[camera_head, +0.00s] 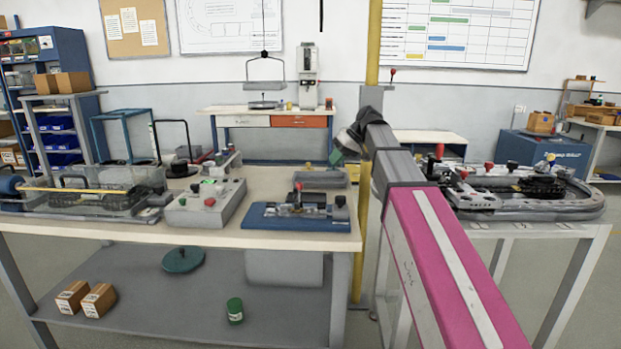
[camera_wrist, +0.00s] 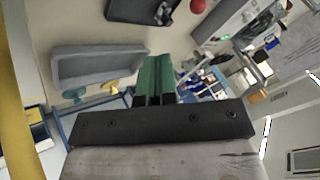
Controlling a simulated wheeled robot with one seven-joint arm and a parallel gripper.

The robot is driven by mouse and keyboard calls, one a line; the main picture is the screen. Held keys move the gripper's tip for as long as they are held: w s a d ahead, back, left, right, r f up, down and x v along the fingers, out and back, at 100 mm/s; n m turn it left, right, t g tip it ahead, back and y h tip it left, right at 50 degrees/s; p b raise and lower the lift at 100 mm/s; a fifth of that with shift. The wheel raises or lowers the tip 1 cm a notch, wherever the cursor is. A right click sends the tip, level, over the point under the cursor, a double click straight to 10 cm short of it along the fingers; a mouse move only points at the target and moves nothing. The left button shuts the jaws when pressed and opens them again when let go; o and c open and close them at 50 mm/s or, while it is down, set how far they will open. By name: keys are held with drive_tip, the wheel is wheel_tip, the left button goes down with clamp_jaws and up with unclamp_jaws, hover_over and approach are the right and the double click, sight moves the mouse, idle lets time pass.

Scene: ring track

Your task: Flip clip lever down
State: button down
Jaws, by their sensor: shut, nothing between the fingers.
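A blue fixture (camera_head: 292,217) lies near the front right of the worktable. It carries a metal clip mechanism, a small red-tipped lever (camera_head: 299,187) standing up and a black knob (camera_head: 340,201) at its right end. I cannot tell for sure which part is the clip lever. My gripper (camera_head: 336,157) has green fingertips and hangs above and behind the fixture's right end, apart from it. In the wrist view my gripper's green fingers (camera_wrist: 155,78) are together and empty. A red ball knob (camera_wrist: 198,6) shows at the top there, clear of the fingers.
A grey tray (camera_head: 320,179) lies on the table behind the fixture. A grey control box (camera_head: 206,207) with buttons stands to its left. A yellow post (camera_head: 373,40) rises just right of the table. A second table with a ring track (camera_head: 540,210) stands at right.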

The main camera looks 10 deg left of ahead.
idle(0.3)
drive_tip(key=x, duration=1)
drive_tip(key=shift+a+f, duration=0.15)
drive_tip(key=shift+f, duration=0.05)
drive_tip(key=shift+s+a+r, duration=0.25)
drive_tip(key=shift+s+a, duration=1)
drive_tip(key=shift+a, duration=0.2)
drive_tip(key=shift+s+r, duration=0.1)
drive_tip(key=shift+s+r+t, duration=0.1)
drive_tip(key=shift+s+t, duration=0.05)
drive_tip(key=shift+t, duration=0.15)
